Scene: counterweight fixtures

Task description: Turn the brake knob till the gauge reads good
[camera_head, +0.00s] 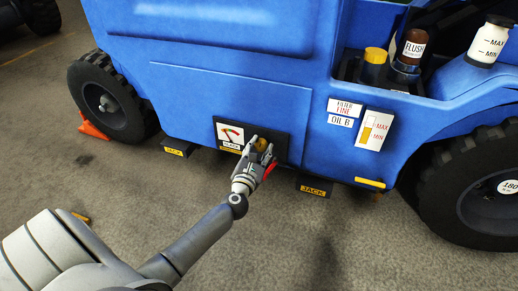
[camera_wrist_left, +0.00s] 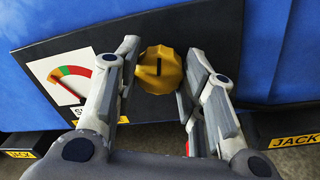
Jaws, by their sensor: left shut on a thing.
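The brake knob is a yellow ridged dial (camera_wrist_left: 158,70) with a dark slot, on a black panel (camera_wrist_left: 195,42) low on the blue vehicle's side. In the head view the knob (camera_head: 261,145) is partly hidden by my left gripper (camera_head: 259,152). In the wrist view the left gripper's fingers (camera_wrist_left: 155,85) are on both sides of the knob, shut on it. The white gauge (camera_wrist_left: 72,82) left of the knob has a red and green arc, and its red needle slants to the upper left. The gauge also shows in the head view (camera_head: 230,135). My right gripper is not in view.
JACK blocks stand at the vehicle's lower edge, left (camera_head: 177,147) and right (camera_head: 313,187) of the panel. Wheels stand at left (camera_head: 105,103) and right (camera_head: 485,190). An orange wedge (camera_head: 91,130) is by the left wheel. Bottles (camera_head: 412,48) sit upper right. Floor in front is mostly clear.

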